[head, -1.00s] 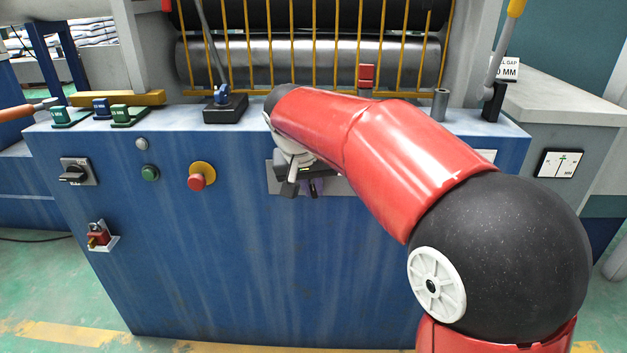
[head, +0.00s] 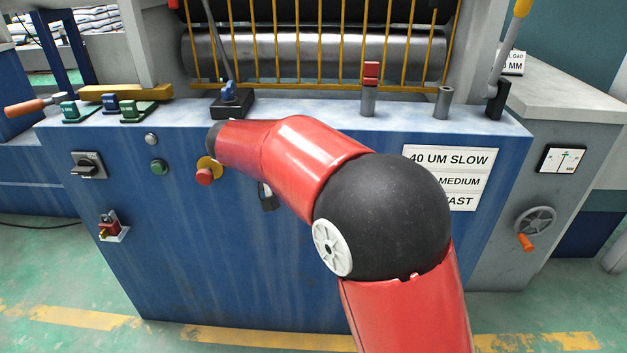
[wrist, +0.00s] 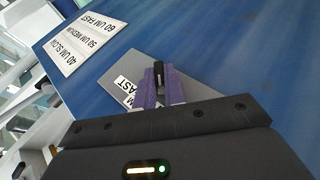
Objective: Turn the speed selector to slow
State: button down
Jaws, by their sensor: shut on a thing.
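The speed selector (wrist: 158,70) is a small dark knob on a grey plate (wrist: 113,83) on the blue machine front. In the wrist view my gripper (wrist: 160,88) has its purple fingers shut on the knob. The knob's exact pointing direction is hard to tell.
A sign (head: 448,178) on the panel's right reads 40 UM SLOW, with MEDIUM and FAST lines below. A red stop button (head: 204,176), a green button (head: 159,167) and a black rotary switch (head: 88,166) sit left of my arm. A handwheel (head: 535,227) is at right.

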dwell(0.4)
jog(key=c, duration=1.5)
grip_release()
jog(key=v, duration=0.8)
jog(key=shift+f, duration=0.15)
jog(key=s+d+r+g+y, duration=0.15)
jog(key=s+d, duration=0.25)
jog(key=d, duration=0.6)
jog(key=s+d+f+y, duration=0.2)
jog(key=s+d, duration=0.2)
jog(key=s, duration=0.2)
jog(key=s+d+f+m+t+y, duration=0.1)
jog(key=s+d+f+y, duration=0.1)
jog(key=s, duration=0.5)
jog(key=s+d+f+t+y, duration=0.1)
jog(key=s+d+f+y, duration=0.2)
jog(key=s+d, duration=0.3)
jog(key=shift+s+f+t, duration=0.25)
jog(key=shift+s+f, duration=0.05)
jog(key=shift+s, duration=0.4)
